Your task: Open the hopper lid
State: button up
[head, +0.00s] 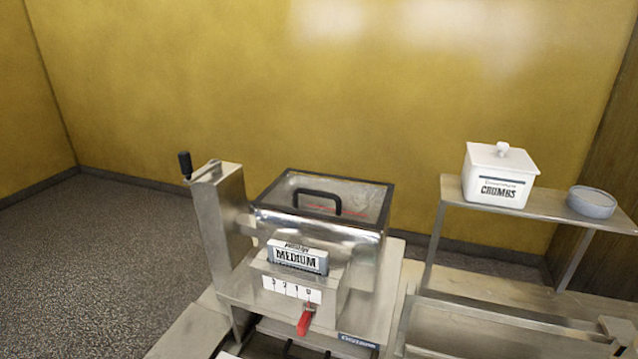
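The hopper (366,244) is a shiny metal box in the middle of the view. Its lid (355,192) is a see-through pane in a dark frame, lying flat and closed on top. A black bar handle (318,194) stands up from the lid near its front edge. Something reddish shows faintly through the pane. My gripper is not in view, so its state and its place relative to the lid do not show.
A crank with a black knob (185,165) rises left of the hopper. A "MEDIUM" plate (297,257) and a red lever (306,320) are on the front. At right, a shelf (546,208) holds a white "CRUMBS" jar (498,176) and a grey round dish (591,202).

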aim_at(381, 221)
jog(key=u, duration=0.1)
jog(key=i, duration=1)
jog(key=z, duration=0.1)
